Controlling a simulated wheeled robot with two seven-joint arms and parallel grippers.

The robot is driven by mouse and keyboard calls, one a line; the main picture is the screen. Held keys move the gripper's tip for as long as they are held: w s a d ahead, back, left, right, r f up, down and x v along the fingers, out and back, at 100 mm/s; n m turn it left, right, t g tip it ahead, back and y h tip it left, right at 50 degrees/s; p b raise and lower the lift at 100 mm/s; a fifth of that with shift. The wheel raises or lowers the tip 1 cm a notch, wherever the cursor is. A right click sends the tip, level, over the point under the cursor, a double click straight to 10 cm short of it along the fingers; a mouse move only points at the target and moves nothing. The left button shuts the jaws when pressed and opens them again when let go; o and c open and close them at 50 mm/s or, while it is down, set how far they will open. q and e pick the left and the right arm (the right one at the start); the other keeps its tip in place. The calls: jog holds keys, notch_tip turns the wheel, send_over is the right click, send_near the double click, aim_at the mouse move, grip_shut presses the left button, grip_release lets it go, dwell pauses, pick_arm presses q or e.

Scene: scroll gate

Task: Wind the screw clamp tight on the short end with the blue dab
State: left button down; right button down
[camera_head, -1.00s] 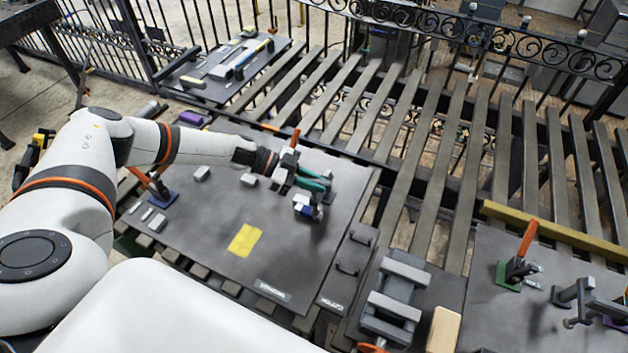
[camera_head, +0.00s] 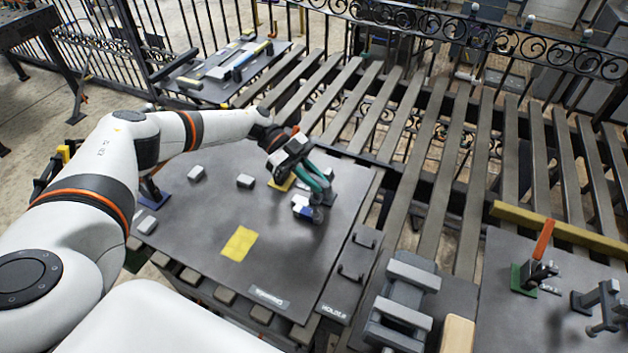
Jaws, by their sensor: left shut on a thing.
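My left gripper (camera_head: 300,160) is shut on a teal tool (camera_head: 318,175) above the back right of the large grey table (camera_head: 200,225). The tool slants down to the right. Just below it is a small light grey piece with a blue patch (camera_head: 303,209); I cannot tell whether the two touch. Part of a yellow-based fixture (camera_head: 283,183) shows under the gripper, mostly hidden. A dark grey clamp-like frame (camera_head: 600,303) stands on the right table; I cannot tell whether it is the screw clamp. My right gripper is not in view.
Loose grey blocks (camera_head: 245,181) and a yellow patch (camera_head: 239,243) lie on the large table. An orange-handled clamp on a green base (camera_head: 537,270) stands on the right table. A grey vise-like fixture (camera_head: 405,300) stands between the tables.

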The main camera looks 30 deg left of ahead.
pick_arm(q)
jog(key=shift+w+d+r, duration=0.1)
jog(key=shift+d+r, duration=0.05)
jog(key=shift+r, duration=0.05)
jog(key=c, duration=1.4)
grip_release()
jog(key=shift+d, duration=0.1)
jog(key=shift+o, duration=0.2)
jog(key=shift+f, duration=0.1)
jog(key=shift+a, duration=0.5)
jog(key=b+v, duration=0.5)
jog(key=v, duration=0.6)
jog(key=shift+r, duration=0.2)
